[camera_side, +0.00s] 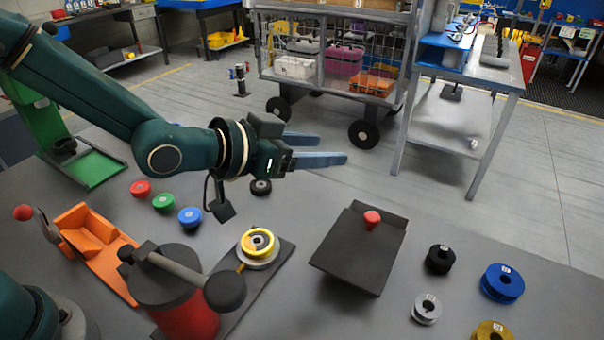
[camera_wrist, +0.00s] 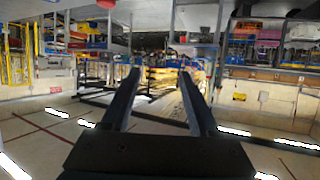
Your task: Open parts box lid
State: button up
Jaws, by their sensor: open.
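The parts box (camera_side: 350,262) is a dark grey, low box on the grey table, right of centre in the side view. A red knob (camera_side: 372,219) stands on its dark top, near the back right. The top looks closed, but the inside and any gap are not visible. My gripper (camera_side: 332,148) is open and empty, its two blue fingers pointing right, level, above and behind the box and clear of the knob. In the wrist view the open fingers (camera_wrist: 159,75) face the room, and the box is not in that view.
Black (camera_side: 439,259), silver (camera_side: 426,309), blue (camera_side: 502,284) and yellow (camera_side: 493,331) spools lie right of the box. A yellow-and-silver part (camera_side: 257,243) sits on a dark plate to its left. A red press (camera_side: 185,300) with a lever and an orange holder (camera_side: 95,245) stand further left.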

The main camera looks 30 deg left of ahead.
jog(key=shift+w+a+r, duration=0.1)
jog(key=shift+a+r, duration=0.35)
jog(key=shift+a, duration=0.3)
jog(key=shift+w+a+r, duration=0.1)
jog(key=shift+a+r, duration=0.35)
jog(key=shift+a, duration=0.3)
